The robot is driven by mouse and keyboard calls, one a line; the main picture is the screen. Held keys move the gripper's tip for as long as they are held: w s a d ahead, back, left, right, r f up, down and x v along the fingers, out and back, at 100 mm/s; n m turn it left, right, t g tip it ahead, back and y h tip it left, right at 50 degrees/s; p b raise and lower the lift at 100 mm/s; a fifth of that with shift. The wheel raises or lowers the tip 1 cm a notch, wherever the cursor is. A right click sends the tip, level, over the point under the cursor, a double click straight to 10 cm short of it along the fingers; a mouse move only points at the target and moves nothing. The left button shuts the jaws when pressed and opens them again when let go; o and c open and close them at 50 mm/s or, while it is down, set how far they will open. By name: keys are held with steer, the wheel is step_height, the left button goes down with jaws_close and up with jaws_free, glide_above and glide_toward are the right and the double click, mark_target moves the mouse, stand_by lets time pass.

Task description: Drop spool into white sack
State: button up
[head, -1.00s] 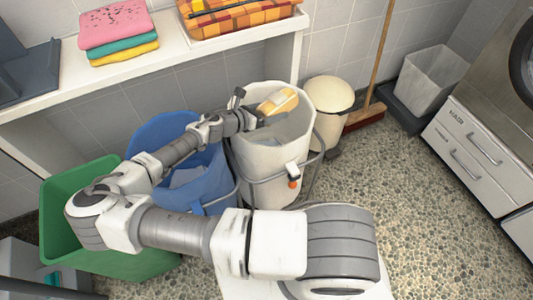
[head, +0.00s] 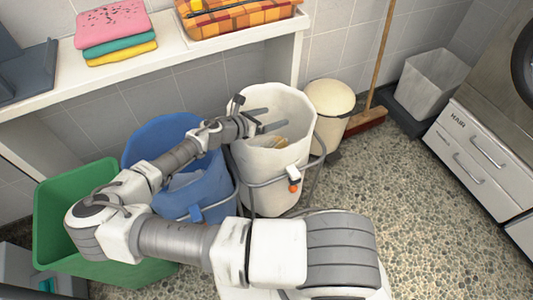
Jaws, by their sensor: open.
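The white sack (head: 268,168) stands open in a metal frame, right of a blue sack. The yellowish spool (head: 277,143) is inside the white sack, below the rim, and only part of it shows past the near wall. My gripper (head: 274,119) is over the white sack's mouth, entering from the left. Its two fingers are apart with nothing between them. The spool is below the fingers and apart from them.
A blue sack (head: 200,190) and a green bin (head: 52,210) stand left of the white sack. A cream lidded bin (head: 329,98) and a broom (head: 366,116) stand right. A shelf (head: 170,62) with folded towels (head: 112,30) is behind. Speckled floor at right is clear.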

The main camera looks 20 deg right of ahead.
steer(key=p+v, duration=0.4)
steer(key=v, duration=1.3)
steer(key=shift+p, duration=0.35)
steer(key=s+r+m+g+y, duration=0.4)
steer(key=s+m+g+y, duration=0.3)
steer(key=m, duration=0.4)
steer(key=s+d+r+m+t+y, duration=0.2)
steer(key=s+r+m+t+y, duration=0.3)
steer(key=r, duration=0.9)
steer(key=s+d+r+m+t+y, duration=0.1)
steer(key=s+r+m+t, duration=0.3)
steer(key=s+r+m, duration=0.65)
steer(key=w+r+n+p, duration=0.3)
steer(key=r+p, duration=1.5)
steer(key=r, duration=0.3)
steer(key=shift+r+p, duration=0.15)
steer(key=shift+p, duration=0.15)
